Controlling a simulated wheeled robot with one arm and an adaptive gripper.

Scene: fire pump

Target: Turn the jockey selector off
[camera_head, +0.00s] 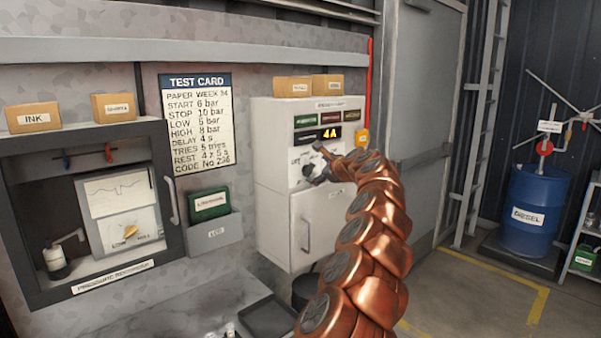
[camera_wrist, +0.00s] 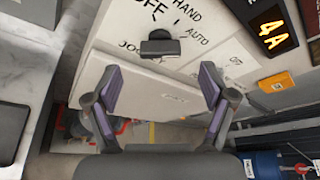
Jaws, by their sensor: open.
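The jockey selector (camera_wrist: 160,45) is a black knob on the white controller cabinet (camera_head: 322,215). Printed words HAND, OFF and AUTO stand around it, with JOCKEY beside it, in the wrist view. I cannot tell which word its pointer marks. My gripper (camera_wrist: 161,78) is open, with its two purple-padded fingers apart and nothing between them. The knob appears just beyond the fingertips, between their lines; I see no contact. In the head view my gripper (camera_head: 317,168) is at the cabinet's upper front and hides part of the selector area.
A lit display (camera_head: 331,133) on the cabinet reads 4A. A yellow box (camera_head: 362,138) sits on the cabinet's right side. Small boxes (camera_head: 292,87) stand on top. The test card (camera_head: 197,122) and recorder case (camera_head: 85,210) are left. Floor at right, before the blue drum (camera_head: 535,200), is clear.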

